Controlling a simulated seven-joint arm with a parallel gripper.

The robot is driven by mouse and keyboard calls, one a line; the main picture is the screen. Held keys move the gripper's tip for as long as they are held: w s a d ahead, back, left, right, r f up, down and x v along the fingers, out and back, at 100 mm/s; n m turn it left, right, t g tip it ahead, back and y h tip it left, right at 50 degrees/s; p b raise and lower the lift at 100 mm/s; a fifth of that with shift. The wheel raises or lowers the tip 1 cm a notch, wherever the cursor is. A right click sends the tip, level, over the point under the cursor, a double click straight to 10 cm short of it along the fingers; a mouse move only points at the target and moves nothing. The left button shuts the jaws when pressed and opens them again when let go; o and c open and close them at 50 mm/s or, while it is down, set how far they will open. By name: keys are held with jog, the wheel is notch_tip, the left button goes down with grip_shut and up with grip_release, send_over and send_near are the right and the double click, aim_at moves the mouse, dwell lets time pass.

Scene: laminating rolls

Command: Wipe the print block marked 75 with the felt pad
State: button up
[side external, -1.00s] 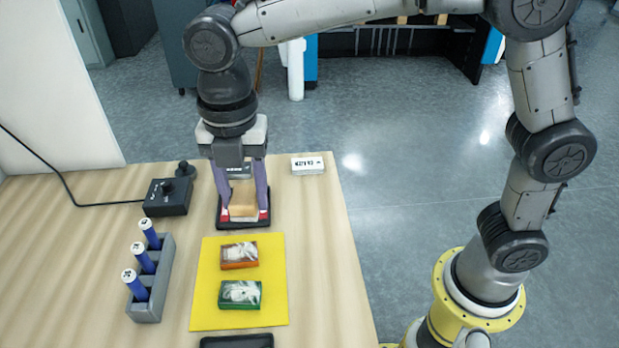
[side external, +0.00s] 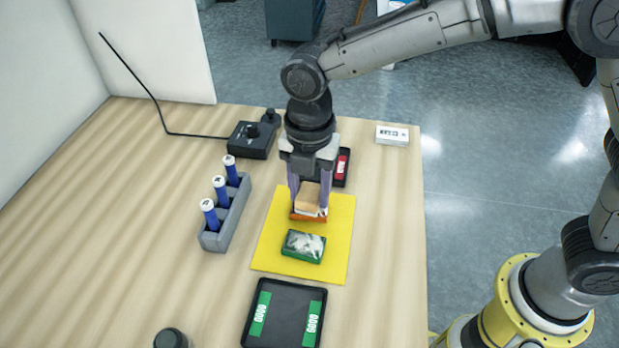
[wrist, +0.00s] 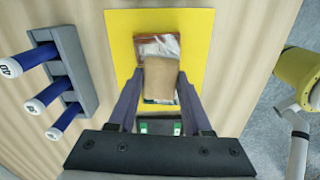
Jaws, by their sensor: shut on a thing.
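My gripper (side external: 309,209) is shut on the felt pad (side external: 308,194), a tan block with a pale underside. It holds the pad upright over the orange print block (side external: 309,217), low enough that the two look to be touching or nearly so. In the wrist view the pad (wrist: 160,82) covers part of the orange block (wrist: 158,42), whose top shows grey-white smears. The green print block (side external: 303,247), also smeared white, lies on the yellow mat (side external: 275,258) in front of the orange one. No number is legible on either block.
A grey rack (side external: 226,222) with blue-handled rollers stands left of the mat. A control box (side external: 251,139) and a small white display (side external: 392,135) stand at the back.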

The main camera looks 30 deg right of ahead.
jog(key=shift+f, duration=0.85)
jog(key=shift+w+d+f, duration=0.2)
jog(key=shift+w+f, duration=0.15)
jog(key=shift+f, duration=0.3)
jog(key=shift+w+d+f, duration=0.1)
jog(key=shift+w+d, duration=0.9)
jog(key=shift+w, duration=0.1)
jog(key=shift+s+a, duration=1.3)
jog(key=shift+s, duration=0.2)
jog(key=shift+w+d, duration=0.1)
jog(key=shift+w, duration=0.35)
jog(key=shift+w+d, duration=1.15)
jog(key=shift+w, duration=0.2)
jog(key=s+a, duration=0.2)
jog(key=s, duration=0.1)
jog(key=shift+s+a, duration=0.1)
jog(key=shift+a, duration=0.25)
jog(key=shift+r, duration=4.15)
jog(key=shift+s+d+f, duration=0.15)
jog(key=shift+d+f, duration=0.05)
